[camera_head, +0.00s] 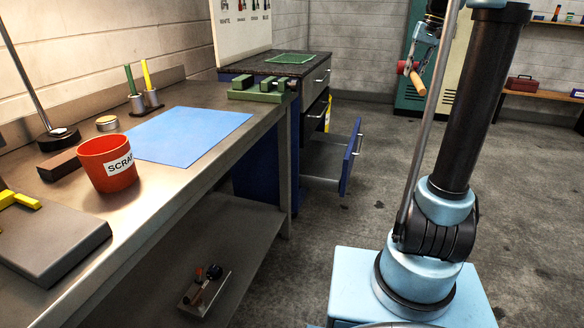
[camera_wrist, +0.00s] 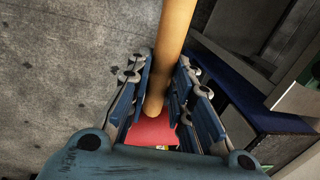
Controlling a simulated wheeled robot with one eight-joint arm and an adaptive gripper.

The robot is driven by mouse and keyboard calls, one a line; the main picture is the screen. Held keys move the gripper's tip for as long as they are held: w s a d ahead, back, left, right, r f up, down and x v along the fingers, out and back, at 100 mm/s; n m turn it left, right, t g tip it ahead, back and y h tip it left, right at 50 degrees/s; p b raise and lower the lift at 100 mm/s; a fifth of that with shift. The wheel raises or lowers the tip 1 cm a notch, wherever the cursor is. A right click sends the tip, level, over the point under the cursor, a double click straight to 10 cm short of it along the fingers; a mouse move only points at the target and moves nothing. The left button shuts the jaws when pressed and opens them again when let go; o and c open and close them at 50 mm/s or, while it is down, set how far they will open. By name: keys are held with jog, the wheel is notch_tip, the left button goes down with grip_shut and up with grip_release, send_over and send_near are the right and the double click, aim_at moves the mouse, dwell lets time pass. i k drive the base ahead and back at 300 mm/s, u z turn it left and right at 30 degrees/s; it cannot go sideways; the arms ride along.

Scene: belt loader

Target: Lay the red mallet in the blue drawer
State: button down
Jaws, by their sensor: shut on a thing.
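The blue drawer (camera_head: 351,156) stands pulled out low on the cabinet beyond the workbench, its grey inside partly in view. My gripper (camera_head: 424,42) is raised to the right of the drawer and well above it. It is shut on the red mallet (camera_head: 409,67), whose wooden handle hangs tilted down to the right. In the wrist view the handle (camera_wrist: 173,45) runs between the two fingers of my gripper (camera_wrist: 165,88), and the red head (camera_wrist: 152,130) shows nearer the palm. The mallet is apart from the drawer.
The steel workbench (camera_head: 180,185) on the left carries a red scrap bucket (camera_head: 107,165) and a blue mat (camera_head: 188,133). The cabinet's dark top (camera_head: 270,63) holds a green tray (camera_head: 291,58). The floor right of the drawer is clear.

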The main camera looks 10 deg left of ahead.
aim_at(327, 165)
jog(key=u, duration=0.35)
jog(key=i, duration=1.5)
jog(key=u, duration=0.05)
